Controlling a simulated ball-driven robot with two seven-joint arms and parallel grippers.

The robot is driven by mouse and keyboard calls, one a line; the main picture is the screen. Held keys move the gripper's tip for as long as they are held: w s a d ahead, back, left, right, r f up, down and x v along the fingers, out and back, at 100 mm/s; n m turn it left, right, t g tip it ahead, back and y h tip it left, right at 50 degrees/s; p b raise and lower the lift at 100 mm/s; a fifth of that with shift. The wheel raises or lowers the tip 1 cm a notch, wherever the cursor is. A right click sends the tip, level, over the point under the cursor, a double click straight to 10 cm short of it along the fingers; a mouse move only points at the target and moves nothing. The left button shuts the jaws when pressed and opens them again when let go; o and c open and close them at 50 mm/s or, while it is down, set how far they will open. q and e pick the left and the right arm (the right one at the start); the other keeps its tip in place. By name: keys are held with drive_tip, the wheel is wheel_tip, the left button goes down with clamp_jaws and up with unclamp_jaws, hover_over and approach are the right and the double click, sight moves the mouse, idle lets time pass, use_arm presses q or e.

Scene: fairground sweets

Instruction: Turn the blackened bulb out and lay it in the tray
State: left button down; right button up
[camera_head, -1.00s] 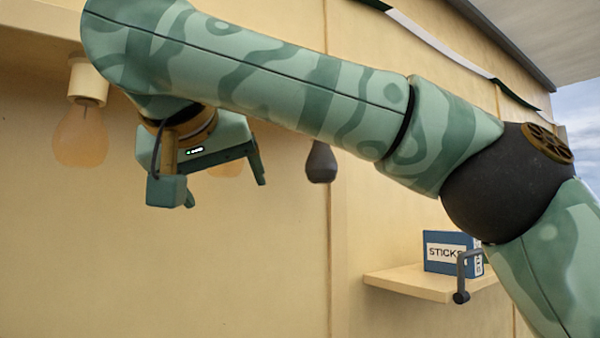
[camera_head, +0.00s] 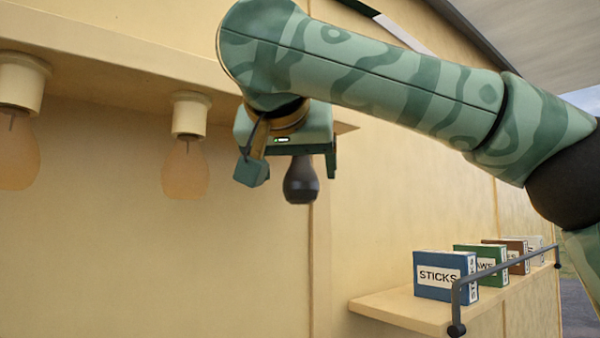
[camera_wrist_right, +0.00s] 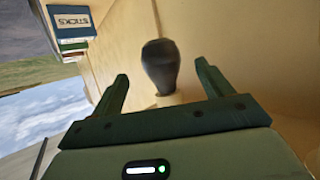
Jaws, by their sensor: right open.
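The blackened bulb (camera_head: 300,182) hangs under the stall's ledge, dark grey and pear-shaped. My right gripper (camera_head: 297,158) is open in front of its upper part and hides its socket in the head view. In the right wrist view, the bulb (camera_wrist_right: 160,66) appears between the two spread fingers of the right gripper (camera_wrist_right: 162,72), with its pale socket (camera_wrist_right: 169,98) partly visible. No finger visibly touches the bulb, and I cannot tell how far it is from the fingertips. The tray and my left gripper are not in view.
Two amber bulbs (camera_head: 186,168) (camera_head: 17,153) hang from pale sockets at the left. A wall shelf (camera_head: 400,309) at the lower right carries several boxes, including a blue STICKS box (camera_head: 432,277), behind a dark rail (camera_head: 505,272). The wall below the bulbs is clear.

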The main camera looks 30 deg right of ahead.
sight(296, 178)
drive_tip(key=p+x, duration=0.1)
drive_tip(key=x, duration=0.2)
drive_tip(key=shift+w, duration=0.15)
drive_tip(key=shift+w+d+f, duration=0.35)
drive_tip(key=shift+w+d, duration=0.05)
drive_tip(key=shift+d, duration=0.05)
drive_tip(key=shift+s+a, duration=0.1)
drive_tip(key=shift+a, duration=0.05)
drive_tip(key=c, duration=0.9)
drive_tip(key=shift+o, duration=0.2)
drive_tip(key=shift+a+m+g+h+b, duration=0.1)
drive_tip(key=shift+m+g+h+b, duration=0.3)
drive_tip(key=shift+m+h, duration=0.1)
drive_tip(key=shift+m+g+h, duration=0.3)
drive_tip(key=shift+m, duration=0.1)
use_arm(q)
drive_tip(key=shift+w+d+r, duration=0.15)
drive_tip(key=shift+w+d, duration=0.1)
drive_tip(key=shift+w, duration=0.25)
use_arm(e)
drive_tip(key=o, duration=1.1)
